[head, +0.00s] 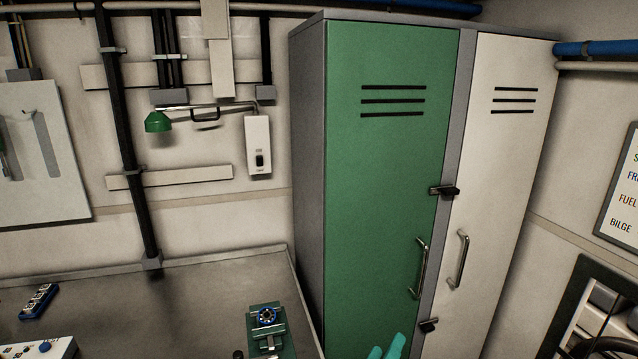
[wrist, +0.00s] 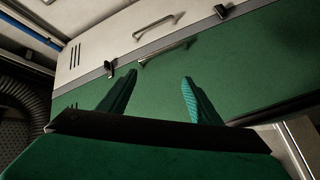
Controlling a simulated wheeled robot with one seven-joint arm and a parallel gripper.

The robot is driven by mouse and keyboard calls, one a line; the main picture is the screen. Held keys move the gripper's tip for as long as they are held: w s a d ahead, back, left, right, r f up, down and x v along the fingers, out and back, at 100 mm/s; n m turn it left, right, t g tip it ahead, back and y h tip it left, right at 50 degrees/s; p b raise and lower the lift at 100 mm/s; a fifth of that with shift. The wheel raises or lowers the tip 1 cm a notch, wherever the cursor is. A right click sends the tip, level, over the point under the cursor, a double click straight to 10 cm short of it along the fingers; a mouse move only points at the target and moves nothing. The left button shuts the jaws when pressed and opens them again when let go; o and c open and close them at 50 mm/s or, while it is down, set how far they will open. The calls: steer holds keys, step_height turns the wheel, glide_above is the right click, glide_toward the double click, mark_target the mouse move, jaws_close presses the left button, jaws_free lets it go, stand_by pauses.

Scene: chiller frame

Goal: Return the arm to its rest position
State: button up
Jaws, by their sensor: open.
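My gripper (wrist: 152,100) is open and empty in the wrist view, its two teal fingers apart and pointing at the green locker door (wrist: 235,70). In the head view only the tips of my gripper (head: 387,346) show at the bottom edge, in front of the green locker door (head: 385,170). The green door is shut and has a metal handle (head: 418,268). The handle also shows in the wrist view (wrist: 165,52), beyond the fingertips and not held. The rest of my arm is out of the head view.
A white locker door (head: 505,150), also shut, stands right of the green one, with black latches (head: 446,191) between them. A grey workbench (head: 170,300) at lower left bears a green vise-like fixture (head: 268,330) and a blue block (head: 38,300). A framed sign (head: 622,195) hangs at right.

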steer(key=s+a+f+n+y, duration=0.1)
steer(key=s+a+f+y, duration=0.15)
steer(key=s+f, duration=0.35)
steer(key=s+a+f+n+t+y, duration=0.1)
steer(key=s+a+f+y, duration=0.15)
steer(key=s+f, duration=0.3)
steer(key=s+a+f+n+y, duration=0.1)
steer(key=s+f+y, duration=0.3)
steer(key=s+f, duration=0.2)
steer(key=s+a+m, duration=0.3)
steer(key=s+m, duration=0.1)
steer(key=s, duration=0.6)
steer(key=s+a+m+g+y, duration=0.1)
steer(key=s+a+m, duration=0.3)
steer(key=s, duration=0.7)
steer(key=shift+s+a+f, duration=0.15)
steer(key=shift+a+f, duration=0.05)
steer(key=shift+a, duration=0.1)
